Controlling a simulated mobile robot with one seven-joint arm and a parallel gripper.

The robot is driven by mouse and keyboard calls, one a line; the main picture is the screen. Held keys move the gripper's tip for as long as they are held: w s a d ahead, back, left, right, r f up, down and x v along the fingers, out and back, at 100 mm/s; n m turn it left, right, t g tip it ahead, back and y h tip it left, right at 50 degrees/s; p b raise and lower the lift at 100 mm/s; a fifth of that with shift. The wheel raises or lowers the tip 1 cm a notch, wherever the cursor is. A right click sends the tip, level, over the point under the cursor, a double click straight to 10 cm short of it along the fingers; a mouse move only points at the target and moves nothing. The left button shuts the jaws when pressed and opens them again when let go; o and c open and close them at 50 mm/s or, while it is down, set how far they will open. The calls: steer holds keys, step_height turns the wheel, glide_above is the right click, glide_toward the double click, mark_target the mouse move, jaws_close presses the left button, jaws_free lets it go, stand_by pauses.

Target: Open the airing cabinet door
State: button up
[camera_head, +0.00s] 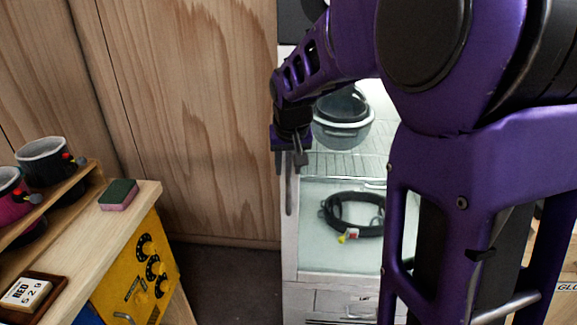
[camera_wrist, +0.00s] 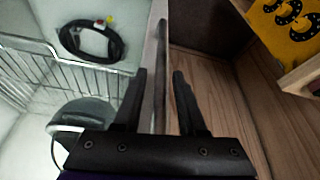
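The airing cabinet (camera_head: 291,240) is white and stands in the middle of the head view. Its pale, see-through door (camera_head: 325,262) looks closed. A long vertical bar handle (camera_head: 289,195) runs along the door's left edge. My gripper (camera_head: 288,168) is at the upper part of this handle, pointing down. In the wrist view the handle (camera_wrist: 160,85) passes between the two fingers of my gripper (camera_wrist: 160,76). The fingers are apart, with a gap on each side of the bar. My arm hides the cabinet's right side and upper right part.
Inside the cabinet are a wire shelf (camera_head: 345,163), a dark grey helmet-like item (camera_head: 343,134) and a black coiled loop (camera_head: 328,214). At left, a wooden bench (camera_head: 90,240) holds mugs (camera_head: 45,163) and a sponge (camera_head: 118,195). Dark floor (camera_head: 225,275) lies free between bench and cabinet.

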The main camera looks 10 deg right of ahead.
jaws_close()
stand_by(1.2)
